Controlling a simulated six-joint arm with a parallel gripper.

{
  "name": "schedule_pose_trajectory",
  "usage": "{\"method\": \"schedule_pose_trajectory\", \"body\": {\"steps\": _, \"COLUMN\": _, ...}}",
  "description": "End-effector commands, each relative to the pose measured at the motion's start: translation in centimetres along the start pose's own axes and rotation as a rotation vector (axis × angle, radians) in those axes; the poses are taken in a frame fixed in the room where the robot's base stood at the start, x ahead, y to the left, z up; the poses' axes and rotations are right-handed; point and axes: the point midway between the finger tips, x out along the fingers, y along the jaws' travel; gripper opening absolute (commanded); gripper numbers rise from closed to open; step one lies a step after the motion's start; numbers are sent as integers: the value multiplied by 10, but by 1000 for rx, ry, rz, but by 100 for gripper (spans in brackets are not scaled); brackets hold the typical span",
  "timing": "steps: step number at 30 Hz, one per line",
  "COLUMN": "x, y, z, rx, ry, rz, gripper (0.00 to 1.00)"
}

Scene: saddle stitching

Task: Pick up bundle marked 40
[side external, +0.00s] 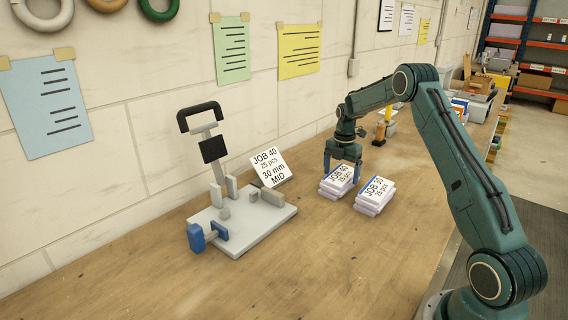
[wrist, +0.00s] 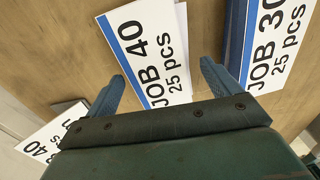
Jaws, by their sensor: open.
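The bundle marked JOB 40, 25 pcs (side external: 337,187) is a stack of white sheets with a blue edge stripe, lying on the wooden bench. My gripper (side external: 342,174) is open and points down at this bundle, one finger toward each side of it. In the wrist view the JOB 40 bundle (wrist: 150,50) shows between the two spread fingers of my gripper (wrist: 162,72). I cannot tell how far down the fingertips reach beside the stack.
A similar JOB 30 bundle (side external: 375,194) lies close on the right, also in the wrist view (wrist: 272,45), near the right finger. A grey stitching fixture (side external: 245,228) with a JOB 40 card (side external: 270,168) stands left. The front bench (side external: 330,265) is clear.

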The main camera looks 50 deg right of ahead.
Motion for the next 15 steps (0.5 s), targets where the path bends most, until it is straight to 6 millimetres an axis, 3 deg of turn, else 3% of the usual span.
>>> {"method": "schedule_pose_trajectory", "body": {"steps": 6, "x": 24, "y": 0, "z": 0, "rx": 0, "ry": 1, "rz": -1, "gripper": 89}}
{"method": "schedule_pose_trajectory", "body": {"steps": 15, "x": 28, "y": 0, "z": 0, "rx": 0, "ry": 0, "rz": 0, "gripper": 89}}
